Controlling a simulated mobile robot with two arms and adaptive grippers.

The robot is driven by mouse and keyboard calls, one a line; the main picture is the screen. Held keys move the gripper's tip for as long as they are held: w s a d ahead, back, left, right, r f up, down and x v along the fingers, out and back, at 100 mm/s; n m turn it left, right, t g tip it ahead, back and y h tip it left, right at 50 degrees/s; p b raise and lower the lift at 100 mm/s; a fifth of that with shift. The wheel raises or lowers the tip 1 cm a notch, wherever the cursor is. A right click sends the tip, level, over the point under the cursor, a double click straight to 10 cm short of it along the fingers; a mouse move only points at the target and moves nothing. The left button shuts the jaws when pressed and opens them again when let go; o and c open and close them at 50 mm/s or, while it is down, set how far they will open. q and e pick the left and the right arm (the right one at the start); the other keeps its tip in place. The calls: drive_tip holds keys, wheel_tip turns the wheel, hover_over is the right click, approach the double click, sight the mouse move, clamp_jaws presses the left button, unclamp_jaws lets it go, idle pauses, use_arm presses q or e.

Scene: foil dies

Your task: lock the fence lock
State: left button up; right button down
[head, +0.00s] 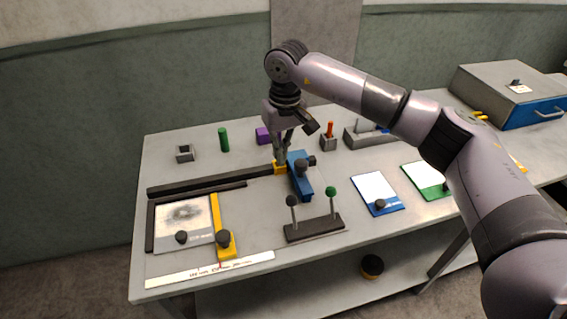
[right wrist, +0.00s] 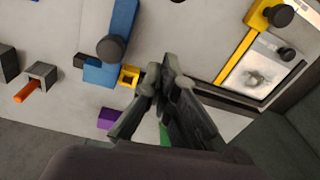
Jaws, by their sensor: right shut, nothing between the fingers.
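My right gripper (head: 281,156) points down just behind the small yellow block (head: 279,168). In the right wrist view its fingers (right wrist: 165,74) are shut and empty, beside that yellow block (right wrist: 129,77), which has a dark opening. The yellow block sits at the right end of a long black rail (head: 215,180), against a blue bar (head: 302,182). A dark round knob (head: 301,167) stands on the blue bar; it also shows in the right wrist view (right wrist: 110,48). I cannot tell which of these parts is the fence lock, or its state. My left gripper is not in view.
A framed grey plate (head: 175,232) and a yellow bar with a knob (head: 224,240) lie at front left. A dark stand with two ball-topped posts (head: 314,229) is in front. A green cylinder (head: 224,140) and purple block (head: 263,135) stand behind.

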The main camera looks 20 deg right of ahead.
sight(293, 213)
drive_tip(key=f+p, duration=0.1)
drive_tip(key=f, duration=0.3)
drive_tip(key=f+p, duration=0.1)
drive_tip(key=f, duration=0.3)
drive_tip(key=shift+a+f+p, duration=0.2)
drive_tip(key=shift+f+p, duration=0.15)
drive_tip(key=shift+p, duration=0.05)
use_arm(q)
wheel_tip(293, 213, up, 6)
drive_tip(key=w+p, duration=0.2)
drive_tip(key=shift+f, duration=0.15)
use_arm(e)
drive_tip(key=s, duration=0.2)
drive_tip(key=s+r, duration=0.1)
drive_tip(key=shift+s+d, duration=0.25)
drive_tip(key=shift+d, duration=0.05)
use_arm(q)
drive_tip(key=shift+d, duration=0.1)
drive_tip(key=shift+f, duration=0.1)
